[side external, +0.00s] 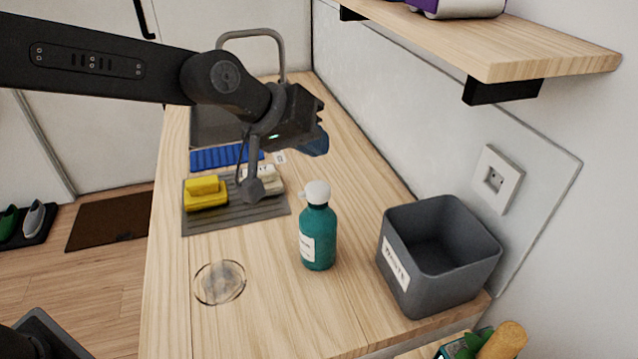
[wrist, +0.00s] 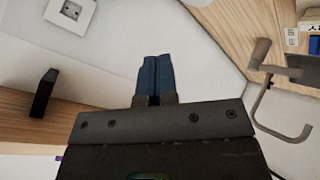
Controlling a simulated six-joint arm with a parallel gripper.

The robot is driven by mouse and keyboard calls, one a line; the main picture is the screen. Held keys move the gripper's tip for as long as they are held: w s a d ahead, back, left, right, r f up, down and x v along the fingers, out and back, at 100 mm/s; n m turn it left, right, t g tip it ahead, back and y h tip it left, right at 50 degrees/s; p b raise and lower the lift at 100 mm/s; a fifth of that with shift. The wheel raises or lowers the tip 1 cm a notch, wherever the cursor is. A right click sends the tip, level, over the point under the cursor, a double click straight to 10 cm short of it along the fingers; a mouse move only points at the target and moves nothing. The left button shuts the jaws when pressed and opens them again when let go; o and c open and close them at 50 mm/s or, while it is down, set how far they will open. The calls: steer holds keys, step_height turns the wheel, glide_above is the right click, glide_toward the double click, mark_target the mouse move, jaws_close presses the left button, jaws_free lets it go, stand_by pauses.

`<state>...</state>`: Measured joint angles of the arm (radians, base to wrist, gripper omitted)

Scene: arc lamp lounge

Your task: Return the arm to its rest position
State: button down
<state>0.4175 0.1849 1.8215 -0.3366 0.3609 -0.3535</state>
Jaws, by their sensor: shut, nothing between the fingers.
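My gripper (side external: 316,143) is raised above the wooden counter (side external: 345,180), behind and above the teal bottle in the side external view. Its blue fingers point to the right, toward the wall. In the wrist view my gripper (wrist: 154,78) shows its two blue fingers together, shut with nothing between them. My dark arm reaches in from the upper left of the side external view.
A teal bottle (side external: 318,238) and a grey waste bin (side external: 440,262) stand on the counter. A grey mat (side external: 235,220) holds a yellow sponge (side external: 205,195). A faucet (side external: 283,60) rises over the sink behind. A wooden shelf (side external: 540,57) juts from the wall at upper right.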

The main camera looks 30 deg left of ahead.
steer(key=shift+s+a+r, duration=0.15)
steer(key=shift+a, duration=0.15)
steer(key=s+a+f+m+g+y, duration=0.2)
steer(key=s+a+y, duration=0.3)
steer(key=s+a, duration=1.6)
steer(key=s, duration=0.3)
steer(key=shift+a+f, duration=0.3)
